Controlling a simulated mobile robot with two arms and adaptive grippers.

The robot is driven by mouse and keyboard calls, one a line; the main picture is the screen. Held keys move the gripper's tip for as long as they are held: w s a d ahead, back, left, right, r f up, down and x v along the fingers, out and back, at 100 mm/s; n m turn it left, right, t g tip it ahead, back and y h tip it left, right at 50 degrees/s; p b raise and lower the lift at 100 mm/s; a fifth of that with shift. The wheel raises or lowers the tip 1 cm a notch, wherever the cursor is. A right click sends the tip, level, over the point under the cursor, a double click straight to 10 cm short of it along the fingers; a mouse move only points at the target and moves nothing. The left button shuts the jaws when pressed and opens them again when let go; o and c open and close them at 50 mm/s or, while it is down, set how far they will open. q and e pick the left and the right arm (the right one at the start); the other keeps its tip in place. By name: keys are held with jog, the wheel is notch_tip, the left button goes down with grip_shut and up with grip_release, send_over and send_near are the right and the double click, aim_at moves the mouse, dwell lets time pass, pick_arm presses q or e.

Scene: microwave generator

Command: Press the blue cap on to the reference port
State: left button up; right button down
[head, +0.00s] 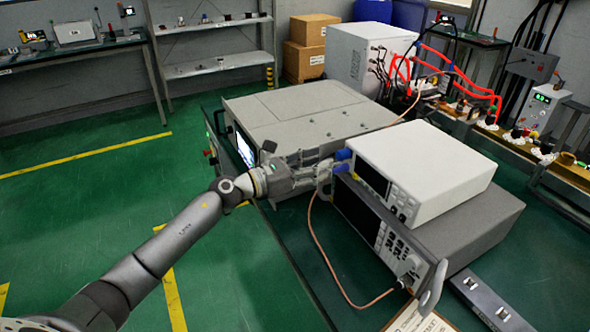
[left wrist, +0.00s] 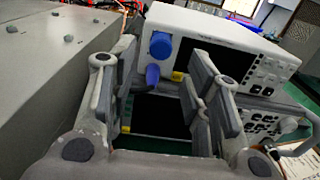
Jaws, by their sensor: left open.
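A round blue cap (left wrist: 160,45) sits at the left end of the front of the white instrument (left wrist: 225,38). A second, narrower blue piece (left wrist: 152,76) shows just below it; I cannot tell which port either one is seated on. In the head view the upper blue piece (head: 343,154) and the lower one (head: 341,168) lie at the white instrument's (head: 420,165) left edge. My left gripper (head: 326,171) is open, its fingers either side of the lower blue piece in the left wrist view, with no clear grip on it. My right gripper is out of view.
A grey instrument (head: 455,225) lies under the white one. A copper cable (head: 325,255) loops from its front up towards my left gripper. A large grey unit (head: 300,115) stands behind the gripper. Green floor (head: 90,210) at the left is clear.

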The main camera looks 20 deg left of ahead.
pick_arm(q)
jog(key=v, duration=0.7)
dwell(0.5)
